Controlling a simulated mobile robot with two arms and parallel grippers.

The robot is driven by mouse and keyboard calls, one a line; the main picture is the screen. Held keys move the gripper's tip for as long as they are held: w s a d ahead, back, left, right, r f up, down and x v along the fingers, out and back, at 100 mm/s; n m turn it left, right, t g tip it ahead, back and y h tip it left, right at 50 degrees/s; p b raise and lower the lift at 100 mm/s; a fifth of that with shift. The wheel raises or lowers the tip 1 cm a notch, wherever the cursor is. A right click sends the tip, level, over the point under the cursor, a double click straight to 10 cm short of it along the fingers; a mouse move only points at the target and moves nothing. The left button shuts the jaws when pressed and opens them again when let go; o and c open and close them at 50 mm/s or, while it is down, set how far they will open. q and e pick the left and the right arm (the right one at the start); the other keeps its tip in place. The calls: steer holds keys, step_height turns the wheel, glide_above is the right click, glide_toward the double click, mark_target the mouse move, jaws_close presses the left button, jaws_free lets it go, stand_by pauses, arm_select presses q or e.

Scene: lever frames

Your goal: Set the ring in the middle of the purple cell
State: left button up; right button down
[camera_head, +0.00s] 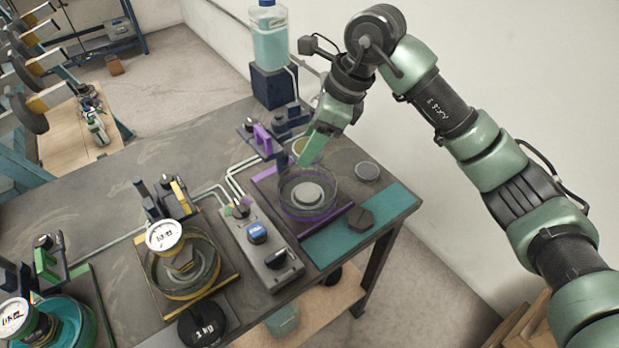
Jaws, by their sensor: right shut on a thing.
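The purple cell (334,216) is a round clear-walled dish with a purple rim on a dark plate, on the table's right part. A pale round disc (308,193) lies inside it near the middle. My right gripper (302,160) is at the far side of the dish, with its green fingers pointing down and to the left. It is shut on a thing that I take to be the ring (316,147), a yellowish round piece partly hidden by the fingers. The fingertips' exact contact and height are hard to tell. My left gripper is not in view.
A purple lever post (263,139) stands behind the cell. A grey control box (258,240) lies to its left. A grey round disc (367,171) and a dark hexagonal piece (361,219) lie to its right. A yellow cell (153,289) with a gauge stands further left.

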steer(key=p, duration=0.1)
glide_above(304, 192)
steer(key=d, duration=0.1)
steer(key=f, duration=0.7)
steer(key=shift+s+d+f, duration=0.1)
steer(key=shift+d, duration=0.1)
step_height(304, 192, down, 4)
steer(key=shift+p, duration=0.7)
steer(key=shift+f, duration=0.25)
steer(key=c, duration=0.6)
jaws_free()
steer(key=shift+r, duration=0.1)
steer(key=b+v, duration=0.2)
steer(key=v, duration=1)
steer(key=shift+b, duration=0.4)
